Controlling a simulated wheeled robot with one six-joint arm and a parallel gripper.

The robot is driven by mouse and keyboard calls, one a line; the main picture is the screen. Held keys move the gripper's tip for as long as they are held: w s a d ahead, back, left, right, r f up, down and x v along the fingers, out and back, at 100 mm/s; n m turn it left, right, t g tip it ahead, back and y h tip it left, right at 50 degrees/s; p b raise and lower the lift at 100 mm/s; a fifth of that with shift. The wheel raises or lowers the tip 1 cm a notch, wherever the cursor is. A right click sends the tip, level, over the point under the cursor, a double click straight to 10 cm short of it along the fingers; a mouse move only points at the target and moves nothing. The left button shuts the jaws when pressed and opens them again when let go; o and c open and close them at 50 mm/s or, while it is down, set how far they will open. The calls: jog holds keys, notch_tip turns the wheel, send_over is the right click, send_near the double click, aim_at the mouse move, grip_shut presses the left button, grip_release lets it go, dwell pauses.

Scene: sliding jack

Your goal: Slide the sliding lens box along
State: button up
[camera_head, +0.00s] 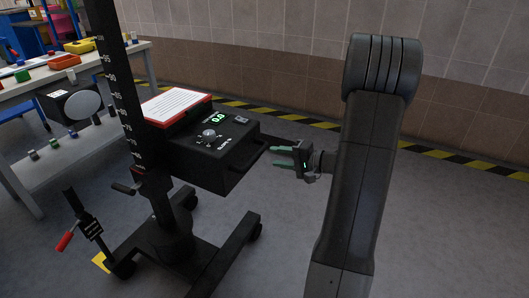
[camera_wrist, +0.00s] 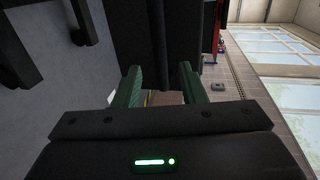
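A black box with a green digital display, a knob and a front handle (camera_head: 248,163) is mounted on a black column with a number scale. The black box body (camera_head: 205,160) also fills the top middle of the wrist view (camera_wrist: 155,35). A second black box (camera_head: 62,100) with a round pale disc is at the column's left; I cannot tell which is the lens box. My gripper (camera_head: 274,157) is open, its green fingers pointing left at the handle side. In the wrist view the fingers (camera_wrist: 160,72) are apart, with dark parts of the box beyond; contact is unclear.
The column stands on a wheeled black base (camera_head: 175,245). A workbench (camera_head: 95,62) with colored bins is at left. Grey floor is clear right of the base, before the striped wall edge.

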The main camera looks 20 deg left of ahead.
aim_at(259, 152)
jog(key=p+v, duration=0.1)
jog(key=v, duration=0.4)
jog(key=shift+d, duration=0.35)
jog(key=b+x, duration=0.3)
jog(key=x, duration=1.1)
jog(key=shift+s, duration=0.1)
jog(key=shift+d+r, duration=0.1)
jog(key=shift+r, duration=0.35)
